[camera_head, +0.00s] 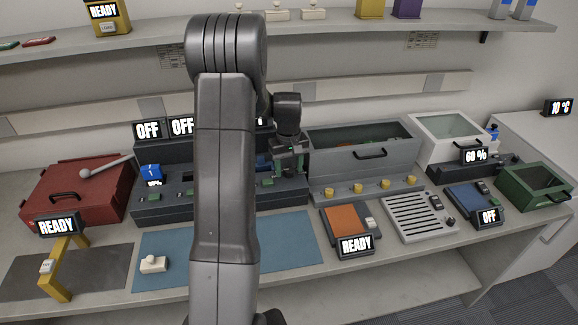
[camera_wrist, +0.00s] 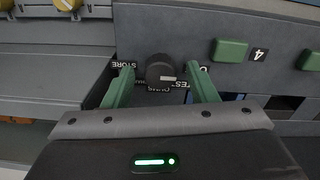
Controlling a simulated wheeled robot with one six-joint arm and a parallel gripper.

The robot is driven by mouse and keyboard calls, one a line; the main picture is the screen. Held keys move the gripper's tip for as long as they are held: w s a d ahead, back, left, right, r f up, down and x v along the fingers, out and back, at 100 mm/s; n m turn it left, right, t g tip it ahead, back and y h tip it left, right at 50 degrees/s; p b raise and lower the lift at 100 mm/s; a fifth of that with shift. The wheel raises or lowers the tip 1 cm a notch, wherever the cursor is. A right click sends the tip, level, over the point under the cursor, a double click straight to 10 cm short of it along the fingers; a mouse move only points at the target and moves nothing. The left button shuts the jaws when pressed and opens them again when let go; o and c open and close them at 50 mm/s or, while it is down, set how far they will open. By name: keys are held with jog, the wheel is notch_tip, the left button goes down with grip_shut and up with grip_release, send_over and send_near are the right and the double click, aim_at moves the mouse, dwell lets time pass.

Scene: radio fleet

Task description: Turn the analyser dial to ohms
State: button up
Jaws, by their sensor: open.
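The analyser dial (camera_wrist: 158,66) is a round black knob with a short white mark on its lower right side in the wrist view. Small black labels lie around it; STORE is readable at the left, the others are partly hidden and appear inverted. My gripper (camera_wrist: 162,80) is open, with one green finger on each side of the dial. Gaps show between the fingers and the knob. In the head view my gripper (camera_head: 287,158) is over the right end of the dark bench unit (camera_head: 222,198), and the dial is hidden there.
A green button (camera_wrist: 229,51) marked 4 is right of the dial. A grey lidded box (camera_head: 345,160) with yellow knobs stands right of my gripper. A blue mat (camera_head: 285,245) lies in front. The red case (camera_head: 90,190) is at the left. My arm hides part of the unit.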

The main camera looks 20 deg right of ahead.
jog(key=c, duration=1)
jog(key=shift+o, duration=0.2)
jog(key=shift+m, duration=0.4)
jog(key=m+b, duration=0.1)
jog(key=m, duration=0.7)
jog(key=shift+b, duration=0.35)
jog(key=m, duration=0.5)
jog(key=shift+m+b, duration=0.3)
jog(key=shift+m, duration=1.6)
